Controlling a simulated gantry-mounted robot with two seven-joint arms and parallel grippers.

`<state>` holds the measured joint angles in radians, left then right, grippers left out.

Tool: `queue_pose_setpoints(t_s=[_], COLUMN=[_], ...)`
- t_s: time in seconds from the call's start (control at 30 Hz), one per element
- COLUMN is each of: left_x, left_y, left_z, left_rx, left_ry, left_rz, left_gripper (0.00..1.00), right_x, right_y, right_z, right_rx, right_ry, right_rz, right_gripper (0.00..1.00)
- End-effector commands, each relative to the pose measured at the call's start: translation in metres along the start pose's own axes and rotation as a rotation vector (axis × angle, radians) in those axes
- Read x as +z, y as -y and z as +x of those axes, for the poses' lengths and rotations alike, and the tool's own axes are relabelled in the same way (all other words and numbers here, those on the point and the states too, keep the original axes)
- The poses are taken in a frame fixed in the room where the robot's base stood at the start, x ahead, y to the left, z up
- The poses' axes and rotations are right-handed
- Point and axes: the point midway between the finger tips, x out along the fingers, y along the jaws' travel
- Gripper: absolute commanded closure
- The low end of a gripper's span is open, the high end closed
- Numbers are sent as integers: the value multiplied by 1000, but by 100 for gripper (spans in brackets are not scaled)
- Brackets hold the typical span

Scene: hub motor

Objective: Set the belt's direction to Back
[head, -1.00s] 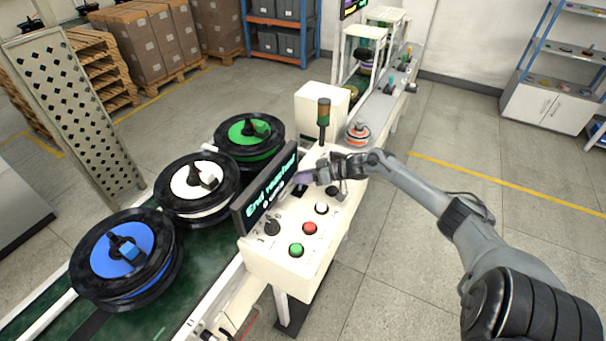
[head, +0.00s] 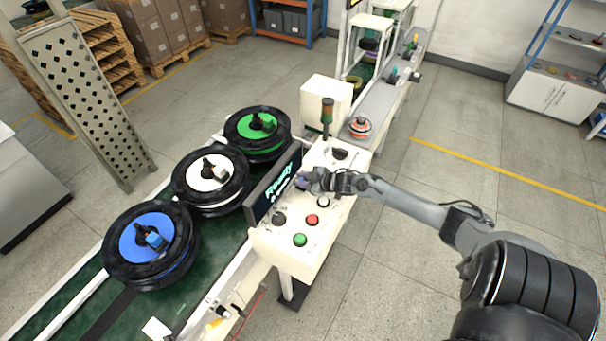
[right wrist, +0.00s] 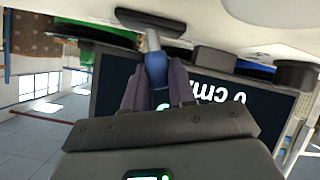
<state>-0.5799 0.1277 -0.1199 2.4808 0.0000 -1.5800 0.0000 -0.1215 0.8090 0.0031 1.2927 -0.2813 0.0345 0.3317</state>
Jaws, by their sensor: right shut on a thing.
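The white control panel (head: 325,232) stands beside the green belt (head: 222,262). In the right wrist view the gripper's fingers (right wrist: 155,88) are shut on the blue end of a lever (right wrist: 153,45). The lever's grey stem rises from a black base plate (right wrist: 150,20); this view is upside down. In the head view the gripper mostly hides the lever, so its exact setting cannot be told. My left gripper is not in view.
The panel also carries a black knob (head: 279,219), a red button (head: 312,219), a green button (head: 300,240) and a white button (head: 323,202). A signal lamp (head: 328,112) rises behind the gripper.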

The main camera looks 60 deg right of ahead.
Motion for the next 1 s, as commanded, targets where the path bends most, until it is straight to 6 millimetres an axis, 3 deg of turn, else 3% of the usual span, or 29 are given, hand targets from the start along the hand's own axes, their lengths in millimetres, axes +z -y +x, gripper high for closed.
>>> queue_pose_setpoints(t_s=[0.7, 0.73, 0.87, 1.0], left_x=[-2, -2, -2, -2], left_y=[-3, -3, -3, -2], left_z=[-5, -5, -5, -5], left_rx=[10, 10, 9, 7], left_ry=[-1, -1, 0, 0], left_rz=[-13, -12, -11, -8], left_gripper=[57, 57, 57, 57], right_x=[1, 1, 1, 0], right_y=[5, 5, 5, 5], right_z=[1, 1, 1, 1], right_rx=[35, 35, 35, 36], right_ry=[13, 13, 13, 13], right_rz=[-71, -71, -71, -71], right_gripper=[100, 72, 52, 51])
